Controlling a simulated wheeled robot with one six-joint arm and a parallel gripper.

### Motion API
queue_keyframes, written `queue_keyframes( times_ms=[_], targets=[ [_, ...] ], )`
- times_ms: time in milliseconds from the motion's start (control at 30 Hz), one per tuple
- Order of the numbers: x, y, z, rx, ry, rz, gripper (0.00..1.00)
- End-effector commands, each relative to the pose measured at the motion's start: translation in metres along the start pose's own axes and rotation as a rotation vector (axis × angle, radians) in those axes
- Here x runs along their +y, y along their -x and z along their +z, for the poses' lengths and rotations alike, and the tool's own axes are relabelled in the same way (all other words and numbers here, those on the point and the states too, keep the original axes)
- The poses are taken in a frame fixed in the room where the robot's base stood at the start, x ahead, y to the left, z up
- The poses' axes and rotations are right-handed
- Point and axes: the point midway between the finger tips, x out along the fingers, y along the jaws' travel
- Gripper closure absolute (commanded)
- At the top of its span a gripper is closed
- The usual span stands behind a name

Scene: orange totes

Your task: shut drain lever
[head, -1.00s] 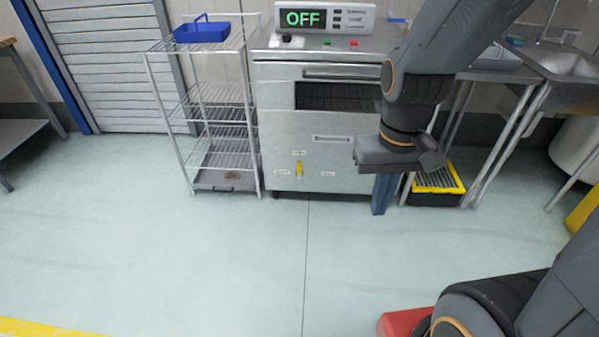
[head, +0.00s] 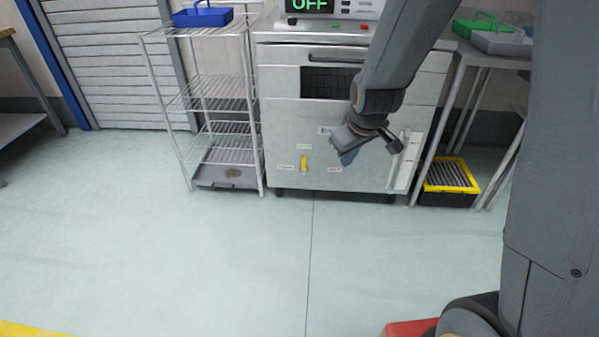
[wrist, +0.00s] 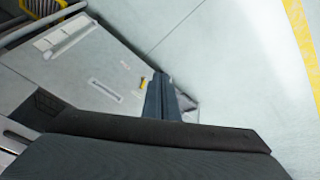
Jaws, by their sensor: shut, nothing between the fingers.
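The drain lever (head: 304,163) is a small yellow handle low on the front of the steel machine (head: 285,110). It stands roughly upright, with small labels above it and to both sides. In the wrist view the lever (wrist: 143,82) shows as a yellow spot just left of the fingertips. The fingers (wrist: 158,76) lie side by side in the wrist view.
A wire rack (head: 205,100) with a blue caddy (head: 202,16) stands left of the machine. The machine's display reads OFF. A yellow-and-black crate (head: 450,178) is under the table at right. The floor (head: 250,250) in front is clear.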

Motion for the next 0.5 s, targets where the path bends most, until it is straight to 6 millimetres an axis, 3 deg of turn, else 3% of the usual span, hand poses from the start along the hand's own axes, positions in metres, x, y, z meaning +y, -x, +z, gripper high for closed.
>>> queue_keyframes(
  times_ms=[33,100,500],
  targets=[
    [0.002,-0.028,-0.009,0.028,0.037,0.011,1.0],
    [0.006,-0.055,-0.026,0.074,0.093,0.033,1.0],
    [0.021,-0.201,-0.109,0.321,0.409,0.196,1.0]
  ],
)
